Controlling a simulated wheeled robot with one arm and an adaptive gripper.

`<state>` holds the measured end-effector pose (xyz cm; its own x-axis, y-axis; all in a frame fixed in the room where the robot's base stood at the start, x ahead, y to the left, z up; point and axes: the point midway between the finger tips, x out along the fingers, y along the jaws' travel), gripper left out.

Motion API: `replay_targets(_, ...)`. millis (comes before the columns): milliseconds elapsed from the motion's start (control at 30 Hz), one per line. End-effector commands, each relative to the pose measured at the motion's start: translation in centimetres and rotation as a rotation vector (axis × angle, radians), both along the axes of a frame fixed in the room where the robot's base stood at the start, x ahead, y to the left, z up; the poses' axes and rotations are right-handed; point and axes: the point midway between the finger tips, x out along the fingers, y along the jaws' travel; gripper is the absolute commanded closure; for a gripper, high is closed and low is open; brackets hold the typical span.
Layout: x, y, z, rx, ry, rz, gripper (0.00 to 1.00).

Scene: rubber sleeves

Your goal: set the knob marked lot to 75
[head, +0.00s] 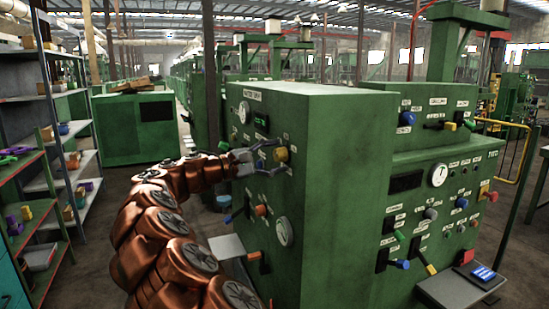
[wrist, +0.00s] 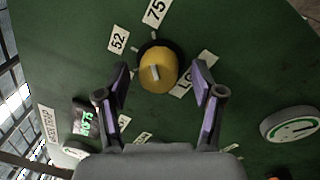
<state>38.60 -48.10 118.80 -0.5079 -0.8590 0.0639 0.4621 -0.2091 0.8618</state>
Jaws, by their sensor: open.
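A yellow knob (wrist: 158,70) on a dark round base sits on the green panel (wrist: 230,120) in the wrist view. A short white mark shows on its face; which label it points at I cannot tell. A label reading 75 (wrist: 156,12) lies above the knob, one reading 52 (wrist: 118,39) lies to its upper left, and a partly hidden label that seems to read LOT (wrist: 186,84) lies to its right. My gripper (wrist: 163,73) is open, with a finger on each side of the knob and a gap visible. In the head view the knob (head: 281,154) shows by my gripper (head: 277,158).
The panel carries a lit green display (wrist: 83,122) and a round gauge (wrist: 290,126). In the head view, an orange knob (head: 261,210) and a protruding grey shelf (head: 227,247) sit lower on the cabinet. Shelving (head: 50,140) stands at left.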

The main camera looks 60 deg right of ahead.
Motion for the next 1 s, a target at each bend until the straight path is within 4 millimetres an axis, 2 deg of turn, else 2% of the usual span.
replay_targets(233,1.1,1.6,-0.1,0.0,0.0,0.006,0.33)
replay_targets(500,3.8,6.1,-0.4,-0.001,0.0,0.007,0.33)
replay_targets(700,5.3,8.7,-0.7,0.0,0.0,0.004,0.33)
replay_targets(1000,6.1,10.3,-0.8,0.0,0.0,0.001,0.33)
